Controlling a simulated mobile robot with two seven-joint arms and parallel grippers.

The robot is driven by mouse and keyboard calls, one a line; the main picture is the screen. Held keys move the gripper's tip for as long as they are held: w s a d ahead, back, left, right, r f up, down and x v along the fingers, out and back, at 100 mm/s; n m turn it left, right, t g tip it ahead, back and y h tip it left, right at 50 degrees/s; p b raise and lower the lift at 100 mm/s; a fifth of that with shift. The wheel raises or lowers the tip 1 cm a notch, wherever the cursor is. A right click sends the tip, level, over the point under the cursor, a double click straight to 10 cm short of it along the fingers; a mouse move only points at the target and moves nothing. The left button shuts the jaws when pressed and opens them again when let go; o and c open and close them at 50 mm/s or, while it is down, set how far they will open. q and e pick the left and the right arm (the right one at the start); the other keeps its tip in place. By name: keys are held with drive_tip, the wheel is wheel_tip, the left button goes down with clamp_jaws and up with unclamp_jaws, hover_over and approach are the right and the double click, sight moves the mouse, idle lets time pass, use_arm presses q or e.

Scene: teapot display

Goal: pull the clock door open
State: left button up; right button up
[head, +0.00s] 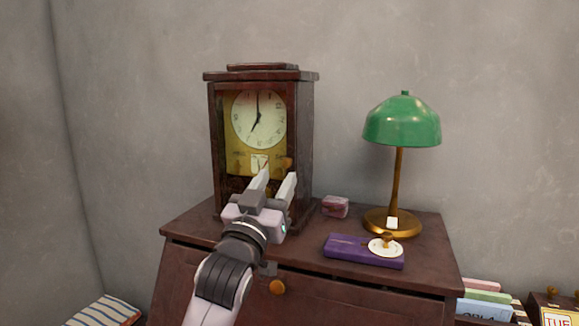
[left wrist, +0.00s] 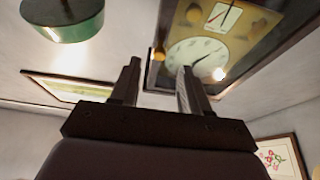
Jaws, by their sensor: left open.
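The dark wooden clock (head: 306,130) stands upright on the cabinet. Its front door (head: 217,130) looks flush with the case, around a gold panel and a white dial (head: 258,117). A small brass-coloured knob (head: 286,163) shows low on the right of the front. My left gripper (head: 277,178) is open and empty, its fingers pointing up at the lower right of the clock front, just below the knob. The fingers hide part of the lower front; contact cannot be told. In the left wrist view the open fingers (left wrist: 160,68) show beside the clock dial (left wrist: 198,57). My right gripper is not in view.
A green-shaded lamp (head: 402,122) stands right of the clock on the cabinet (head: 190,234). The wall is close behind.

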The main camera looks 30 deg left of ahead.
sight(286, 165)
use_arm(q)
drive_tip(key=shift+p+x, duration=0.35)
drive_tip(key=shift+x, duration=2.15)
drive_tip(key=shift+d, duration=0.1)
drive_tip(key=shift+f, duration=0.1)
clamp_jaws()
